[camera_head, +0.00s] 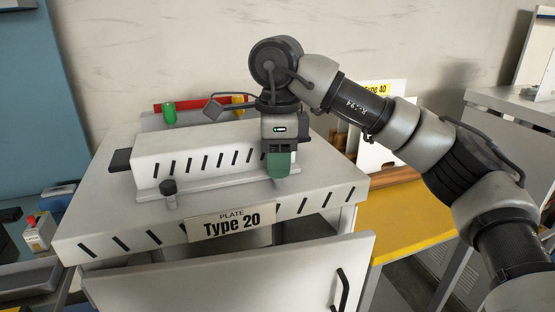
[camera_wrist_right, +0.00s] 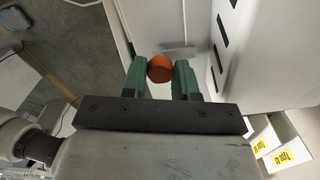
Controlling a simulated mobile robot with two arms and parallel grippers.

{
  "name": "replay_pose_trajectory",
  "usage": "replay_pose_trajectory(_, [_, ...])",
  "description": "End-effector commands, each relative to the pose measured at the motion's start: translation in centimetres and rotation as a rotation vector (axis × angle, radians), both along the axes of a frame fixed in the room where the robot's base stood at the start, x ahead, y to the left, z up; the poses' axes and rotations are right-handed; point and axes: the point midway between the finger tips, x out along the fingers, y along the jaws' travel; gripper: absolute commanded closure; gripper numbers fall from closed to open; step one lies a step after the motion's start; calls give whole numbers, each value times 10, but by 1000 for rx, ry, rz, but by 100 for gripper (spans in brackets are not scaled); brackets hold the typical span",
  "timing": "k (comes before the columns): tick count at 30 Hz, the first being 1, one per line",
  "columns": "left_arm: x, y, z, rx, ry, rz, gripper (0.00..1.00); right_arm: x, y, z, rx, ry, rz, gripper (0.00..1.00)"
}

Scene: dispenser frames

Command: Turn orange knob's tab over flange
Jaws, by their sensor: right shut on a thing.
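The orange knob (camera_wrist_right: 160,68) shows in the right wrist view as a round cap between the green fingers of my right gripper (camera_wrist_right: 161,78). The gripper is shut on it. In the head view my right gripper (camera_head: 279,165) points down at the right front of the white slotted box (camera_head: 205,155), and the knob is hidden behind it. My left gripper is not in view.
The box stands on a white slotted table (camera_head: 95,222) with a "PLATE Type 20" sign (camera_head: 231,221). A green knob (camera_head: 169,113) and a red bar (camera_head: 195,104) are behind it. A white drawer front (camera_head: 230,275) juts out below. A yellow bench (camera_head: 410,215) is at right.

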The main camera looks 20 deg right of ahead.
Motion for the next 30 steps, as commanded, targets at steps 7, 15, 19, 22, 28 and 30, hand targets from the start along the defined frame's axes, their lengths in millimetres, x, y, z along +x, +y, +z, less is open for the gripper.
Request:
replay_pose_trajectory(7, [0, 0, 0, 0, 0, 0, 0, 0, 0, 1, 0, -1, -3, 67])
replay_pose_trajectory(15, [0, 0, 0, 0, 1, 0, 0, 0, 0, 0, 0, -1, 0, 46])
replay_pose_trajectory(19, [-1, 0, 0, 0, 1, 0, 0, 0, 0, 1, 0, -1, 0, 46])
replay_pose_trajectory(22, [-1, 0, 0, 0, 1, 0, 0, 0, 0, 7, 0, -3, 0, 46])
replay_pose_trajectory(28, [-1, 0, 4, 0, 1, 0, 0, 0, 0, 43, 0, -5, -1, 46])
replay_pose_trajectory(30, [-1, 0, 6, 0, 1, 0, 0, 0, 0, 58, 0, -6, -2, 46])
